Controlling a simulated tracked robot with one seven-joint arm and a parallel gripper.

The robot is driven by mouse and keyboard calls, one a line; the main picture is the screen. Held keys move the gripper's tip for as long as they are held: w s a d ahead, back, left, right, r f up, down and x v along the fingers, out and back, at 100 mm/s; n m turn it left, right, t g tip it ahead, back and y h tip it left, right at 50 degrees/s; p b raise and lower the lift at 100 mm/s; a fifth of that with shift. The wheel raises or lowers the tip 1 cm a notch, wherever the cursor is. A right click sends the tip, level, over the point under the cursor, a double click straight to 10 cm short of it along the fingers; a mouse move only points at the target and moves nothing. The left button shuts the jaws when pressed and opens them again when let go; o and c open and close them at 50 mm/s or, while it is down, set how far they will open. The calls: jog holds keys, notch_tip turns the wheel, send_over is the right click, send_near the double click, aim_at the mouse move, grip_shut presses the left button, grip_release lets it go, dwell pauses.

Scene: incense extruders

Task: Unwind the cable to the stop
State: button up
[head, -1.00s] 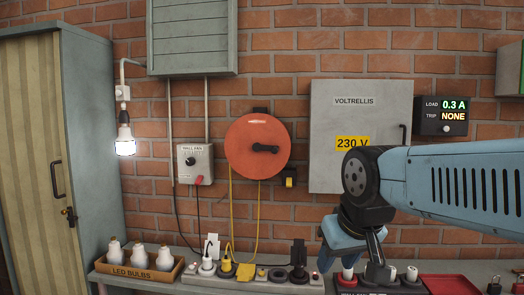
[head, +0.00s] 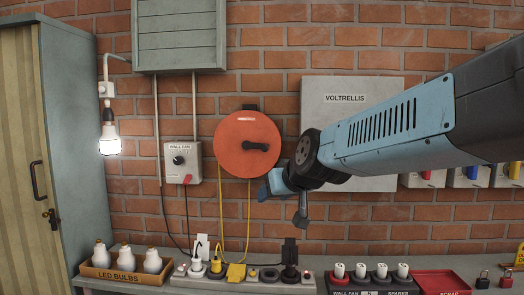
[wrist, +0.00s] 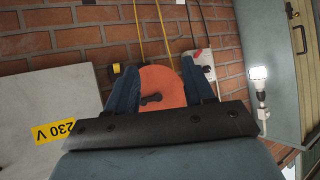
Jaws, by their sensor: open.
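The round orange cable reel (head: 234,130) is mounted on the brick wall, with a black crank handle (head: 255,146) at its centre, pointing right. A yellow cable (head: 248,215) hangs from it in two strands down to the socket strip. My gripper (head: 270,188) is at the reel's lower right in the head view, open and empty. In the wrist view, which is turned over, the reel (wrist: 172,84) and its handle (wrist: 151,99) show between my spread fingers (wrist: 158,80). The handle is apart from both fingers. The stop cannot be made out.
The wall fan box (head: 181,162) is left of the reel. The grey Voltrellis cabinet (head: 330,92) is to the right, partly behind my arm. Below, the bench carries a socket strip (head: 268,282) with plugs, a tray of LED bulbs (head: 90,271) and a red scrap tray (head: 440,281).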

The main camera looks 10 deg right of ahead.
jog(key=w+a+r+t+h, duration=0.1)
jog(key=w+r+t, duration=0.3)
jog(key=w, duration=0.7)
jog(key=m+t+h, duration=0.2)
jog(key=m+h, duration=0.2)
jog(key=h, duration=0.3)
send_near(264, 149)
jog(key=x, duration=1.2)
jog(key=shift+d+f, duration=0.1)
grip_shut()
